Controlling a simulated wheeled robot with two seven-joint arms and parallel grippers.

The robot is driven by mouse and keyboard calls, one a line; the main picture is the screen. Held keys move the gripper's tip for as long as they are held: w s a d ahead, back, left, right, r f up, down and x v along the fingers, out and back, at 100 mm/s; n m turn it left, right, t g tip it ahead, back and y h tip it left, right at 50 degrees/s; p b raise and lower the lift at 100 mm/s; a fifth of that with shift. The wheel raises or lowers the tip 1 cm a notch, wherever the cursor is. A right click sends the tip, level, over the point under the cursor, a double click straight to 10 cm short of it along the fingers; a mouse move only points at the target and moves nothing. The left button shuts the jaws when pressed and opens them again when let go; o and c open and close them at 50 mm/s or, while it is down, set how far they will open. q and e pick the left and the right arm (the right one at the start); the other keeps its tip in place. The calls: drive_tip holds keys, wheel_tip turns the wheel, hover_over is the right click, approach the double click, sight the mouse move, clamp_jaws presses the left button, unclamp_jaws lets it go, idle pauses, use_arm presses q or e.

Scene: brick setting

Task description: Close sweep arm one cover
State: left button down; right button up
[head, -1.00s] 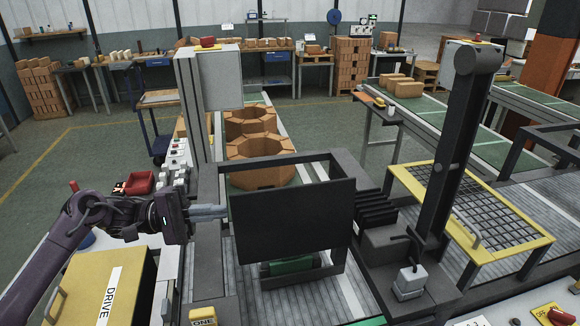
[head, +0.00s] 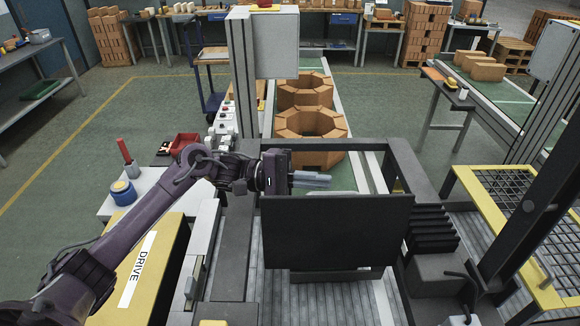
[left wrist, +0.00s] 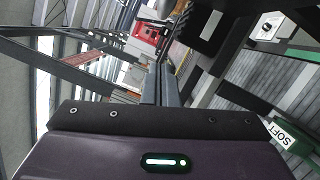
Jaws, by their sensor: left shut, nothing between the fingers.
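A dark flat panel (head: 335,232) stands in the middle of the grey machine frame in the head view, its broad face towards me. It may be the sweep arm cover; no label shows on it. My left gripper (head: 328,180) is at the panel's top edge, on the far side in the picture, its grey fingers pointing right. They are shut and empty; I cannot tell whether they touch the panel. The shut fingers also show in the left wrist view (left wrist: 159,85). My right gripper is not in view.
A yellow box marked DRIVE (head: 140,265) is at the left front. Brick rings (head: 308,122) stand on the conveyor behind the panel. A grey post with a box (head: 276,45) rises behind my gripper. A yellow-framed grid (head: 470,185) is at the right.

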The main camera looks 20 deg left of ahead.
use_arm(q)
drive_tip(key=s+p, duration=0.1)
drive_tip(key=s+d+r, duration=0.1)
drive_tip(key=s+p, duration=0.1)
drive_tip(key=shift+s+d+r+p, duration=0.2)
drive_tip(key=shift+s+d+p, duration=0.05)
drive_tip(key=shift+d+p, duration=0.1)
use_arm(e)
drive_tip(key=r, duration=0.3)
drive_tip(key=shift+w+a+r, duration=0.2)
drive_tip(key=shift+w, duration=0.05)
use_arm(q)
drive_tip(key=shift+w, duration=0.1)
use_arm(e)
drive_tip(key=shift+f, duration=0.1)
